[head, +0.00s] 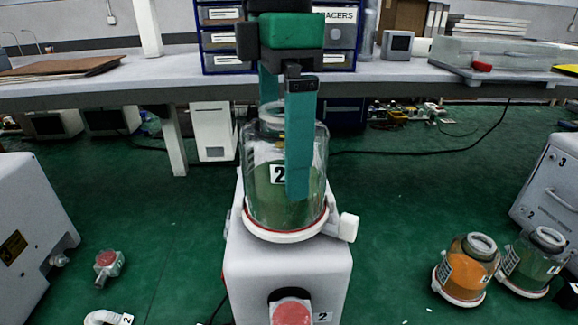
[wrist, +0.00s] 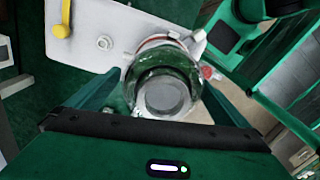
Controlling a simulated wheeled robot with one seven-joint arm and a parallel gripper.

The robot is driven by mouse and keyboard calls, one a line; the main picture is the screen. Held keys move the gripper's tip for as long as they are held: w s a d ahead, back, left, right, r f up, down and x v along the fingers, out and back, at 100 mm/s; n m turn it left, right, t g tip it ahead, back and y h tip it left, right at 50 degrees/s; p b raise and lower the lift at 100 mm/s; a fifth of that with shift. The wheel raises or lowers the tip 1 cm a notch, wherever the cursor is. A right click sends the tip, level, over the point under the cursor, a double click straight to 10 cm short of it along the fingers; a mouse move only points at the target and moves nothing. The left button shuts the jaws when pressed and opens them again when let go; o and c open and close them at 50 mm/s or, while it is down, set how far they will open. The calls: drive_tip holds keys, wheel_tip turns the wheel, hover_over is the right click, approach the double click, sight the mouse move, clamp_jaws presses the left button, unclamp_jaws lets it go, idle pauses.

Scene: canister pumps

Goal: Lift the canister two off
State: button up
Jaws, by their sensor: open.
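Canister two (head: 263,185) is a clear jar with green contents and a "2" label. It sits upright on top of a white pump unit (head: 290,265), its base in a white ring with a red edge. My gripper (head: 284,195) reaches down from above with its teal fingers apart. In the head view one finger passes in front of the canister and the other is mostly hidden behind it. In the wrist view the canister (wrist: 165,82) shows its round neck between the two spread fingers. I cannot tell whether either finger touches the glass.
An orange canister (head: 465,270) and a green canister (head: 533,262) stand on the floor at right. Pump unit 3 (head: 555,185) is at the right edge, another white unit (head: 30,230) at left. A cluttered bench (head: 390,70) runs behind.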

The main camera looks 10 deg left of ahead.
drive_tip(key=shift+s+d+f, duration=0.1)
drive_tip(key=shift+f, duration=1.4)
drive_tip(key=shift+c, duration=0.6)
drive_tip(key=c, duration=1.3)
drive_tip(key=shift+r, duration=0.15)
